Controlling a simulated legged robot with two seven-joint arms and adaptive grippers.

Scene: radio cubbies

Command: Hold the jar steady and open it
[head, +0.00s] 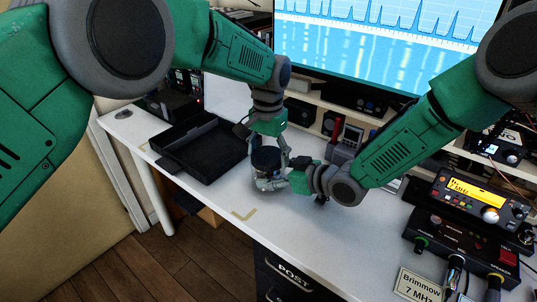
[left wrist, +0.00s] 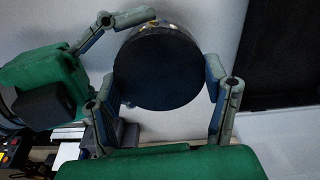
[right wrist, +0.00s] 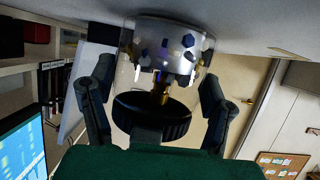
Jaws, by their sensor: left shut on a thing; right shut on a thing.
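A clear glass jar (head: 267,183) stands on the white desk with a black round lid (head: 265,157) on top. In the right wrist view the jar (right wrist: 170,45) shows upside down, with small blue, purple and gold pieces inside and the dark lid (right wrist: 150,116) below. My left gripper (head: 268,149) comes from above, its fingers on opposite sides of the lid (left wrist: 156,72). My right gripper (head: 280,183) comes from the right, its fingers shut around the jar's glass body. The fingertips' exact contact is partly hidden.
An open black tray (head: 200,148) lies on the desk left of the jar. A yellow corner mark (head: 244,215) is on the desk in front. Radio gear (head: 470,205) and a sign (head: 416,284) stand at the right. A monitor (head: 370,40) and shelves stand behind.

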